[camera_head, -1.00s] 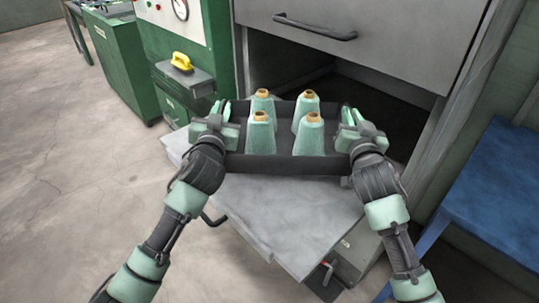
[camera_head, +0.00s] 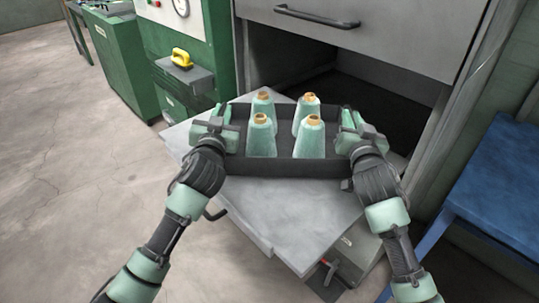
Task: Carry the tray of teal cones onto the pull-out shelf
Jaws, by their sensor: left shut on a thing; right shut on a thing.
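A dark tray (camera_head: 285,167) holds several upright teal cones (camera_head: 311,138) with orange-brown tops. The tray is over the pull-out shelf (camera_head: 290,215), a pale grey board that juts out below the cabinet opening. I cannot tell whether the tray touches the shelf or hangs just above it. My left gripper (camera_head: 222,128) is shut on the tray's left side. My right gripper (camera_head: 348,132) is shut on its right side. The tray hides the back part of the shelf.
A grey cabinet (camera_head: 390,38) with a dark opening stands behind the tray. A blue table (camera_head: 490,195) is at the right. A green machine with a small ledge (camera_head: 185,73) and yellow-handled thing (camera_head: 181,57) stands at the back left. Floor at left is clear.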

